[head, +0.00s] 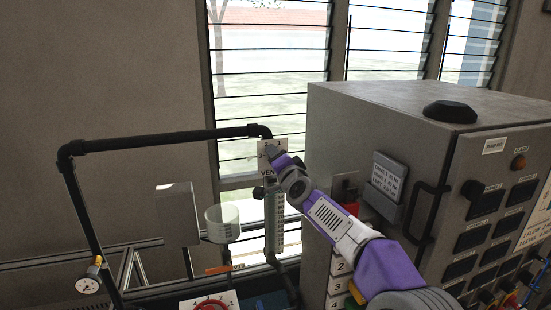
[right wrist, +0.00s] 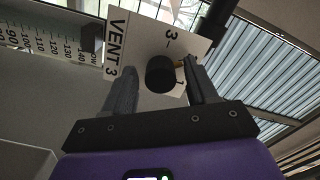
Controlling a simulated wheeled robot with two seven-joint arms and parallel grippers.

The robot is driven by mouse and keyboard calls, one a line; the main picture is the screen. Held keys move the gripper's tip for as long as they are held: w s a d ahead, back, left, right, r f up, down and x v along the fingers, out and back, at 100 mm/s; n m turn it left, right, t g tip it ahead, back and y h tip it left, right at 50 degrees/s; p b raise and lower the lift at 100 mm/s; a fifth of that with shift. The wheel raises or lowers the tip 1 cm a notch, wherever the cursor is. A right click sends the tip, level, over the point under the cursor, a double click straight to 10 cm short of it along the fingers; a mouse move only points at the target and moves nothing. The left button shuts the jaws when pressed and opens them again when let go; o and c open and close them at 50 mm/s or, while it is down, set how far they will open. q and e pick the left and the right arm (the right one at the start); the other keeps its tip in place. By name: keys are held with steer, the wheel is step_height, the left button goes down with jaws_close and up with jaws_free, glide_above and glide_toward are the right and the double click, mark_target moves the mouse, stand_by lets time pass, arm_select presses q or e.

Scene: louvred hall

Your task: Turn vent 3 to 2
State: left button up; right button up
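The vent 3 plate (head: 265,170) is a white card with dial numbers, in front of the louvred window in the head view. In the right wrist view the plate (right wrist: 140,40) shows "VENT 3", a 3 and a 1. Its round black knob (right wrist: 160,73) stands out from the plate; which number it points at I cannot tell. My right gripper (right wrist: 160,88) is open, with one finger on each side of the knob and a gap visible at the left finger. In the head view my right gripper (head: 277,158) covers the knob. My left gripper is not in view.
A black pipe (head: 165,142) runs to the plate's top. A scaled tube (head: 275,225) hangs below it. A grey cabinet (head: 385,125) with a handle and switches stands close at the right. A white cup (head: 222,223), pressure gauge (head: 88,284) and red dial (head: 209,306) are lower left.

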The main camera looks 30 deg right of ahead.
steer(key=shift+o, duration=0.2)
steer(key=shift+s, duration=0.1)
steer(key=v, duration=0.7)
stand_by(0.3)
